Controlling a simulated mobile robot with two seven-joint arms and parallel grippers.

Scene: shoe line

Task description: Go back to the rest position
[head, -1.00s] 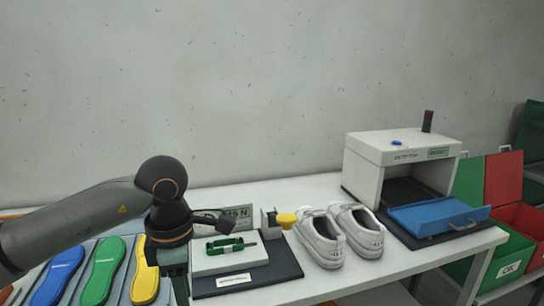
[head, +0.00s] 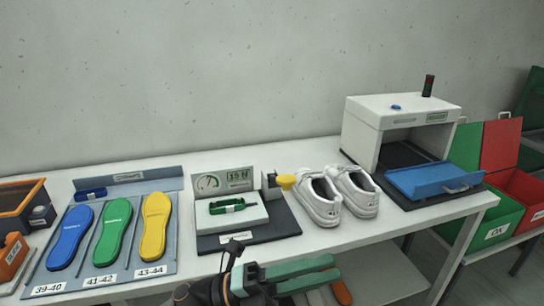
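My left gripper (head: 334,268), with green fingers pointing right, is low in the head view, in front of the table's front edge. Its two fingers look close together, and whether a gap lies between them is unclear. Nothing is seen held in it. My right gripper is not in view. The white table (head: 110,174) lies beyond the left gripper. On it, a green clamp-like piece (head: 227,206) lies on the white pad of a gauge station (head: 274,232). A pair of white shoes (head: 322,203) stands to the right of that station.
A white scanner box (head: 376,120) with a blue ramp (head: 436,179) stands at right. Green (head: 497,229) and red (head: 521,197) crates are beyond. An orange object (head: 341,293) shows below the table edge.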

